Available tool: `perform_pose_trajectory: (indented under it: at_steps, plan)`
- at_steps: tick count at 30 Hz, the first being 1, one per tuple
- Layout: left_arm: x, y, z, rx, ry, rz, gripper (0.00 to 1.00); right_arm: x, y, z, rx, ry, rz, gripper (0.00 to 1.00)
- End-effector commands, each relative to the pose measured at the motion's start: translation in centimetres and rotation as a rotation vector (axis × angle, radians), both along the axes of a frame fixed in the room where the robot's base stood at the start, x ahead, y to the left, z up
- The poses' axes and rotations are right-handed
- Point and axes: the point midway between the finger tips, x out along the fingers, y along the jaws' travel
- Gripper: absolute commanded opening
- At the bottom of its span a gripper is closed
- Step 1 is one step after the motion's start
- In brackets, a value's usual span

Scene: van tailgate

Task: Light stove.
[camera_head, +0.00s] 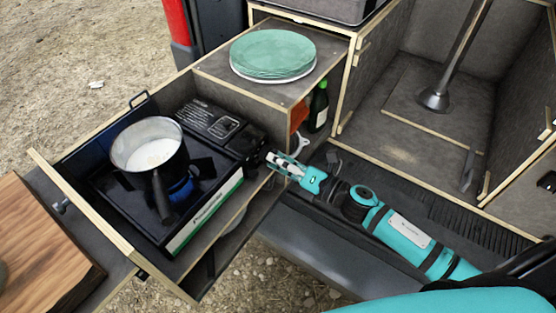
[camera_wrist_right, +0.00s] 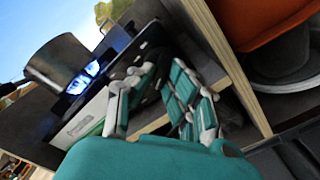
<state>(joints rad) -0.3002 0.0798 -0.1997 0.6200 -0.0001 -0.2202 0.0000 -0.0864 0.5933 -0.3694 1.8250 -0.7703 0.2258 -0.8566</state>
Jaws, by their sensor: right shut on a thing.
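The black portable stove (camera_head: 128,205) sits in the pulled-out drawer at the left. A metal pot (camera_head: 165,163) with pale contents stands on its burner. A blue flame (camera_head: 182,188) shows beside the pot's base; it also shows in the right wrist view (camera_wrist_right: 85,77), below the pot (camera_wrist_right: 58,60). My right gripper (camera_head: 272,162) is at the stove's right end, coming in from the right. In the right wrist view its fingers (camera_wrist_right: 160,84) are around a dark part at the stove's end, apparently the stove knob, which they mostly hide. My left gripper is not in view.
Green plates (camera_head: 272,52) are stacked on the shelf behind the stove. A dark bottle (camera_head: 318,108) stands in the compartment below it. A wooden board (camera_head: 35,250) lies at the left. The drawer's front edge (camera_head: 85,215) bounds the stove. An open grey compartment (camera_head: 400,110) is at the right.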

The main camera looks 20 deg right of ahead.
Motion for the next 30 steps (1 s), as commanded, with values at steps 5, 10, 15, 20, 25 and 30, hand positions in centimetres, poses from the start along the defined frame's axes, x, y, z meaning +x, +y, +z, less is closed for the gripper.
perform_pose_trajectory:
  at_steps: [5,10,15,20,25,30]
  plan:
    - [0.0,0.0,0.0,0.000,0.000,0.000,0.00,-0.1,0.1,-0.2,-0.001,0.004,0.002,0.00]
    - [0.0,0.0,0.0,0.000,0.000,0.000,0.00,-0.1,0.0,-0.2,0.000,0.004,0.001,0.26]
    - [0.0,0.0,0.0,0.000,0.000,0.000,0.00,-0.1,0.0,-0.1,0.000,0.003,0.001,0.36]
    - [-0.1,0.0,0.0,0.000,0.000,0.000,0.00,-0.1,0.0,-0.1,0.001,0.002,0.000,0.36]
    - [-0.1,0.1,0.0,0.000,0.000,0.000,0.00,-1.3,-0.9,-0.2,0.001,0.005,-0.001,0.36]
    - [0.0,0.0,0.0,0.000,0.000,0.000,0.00,-4.0,-3.0,-0.3,0.000,0.008,0.000,0.36]
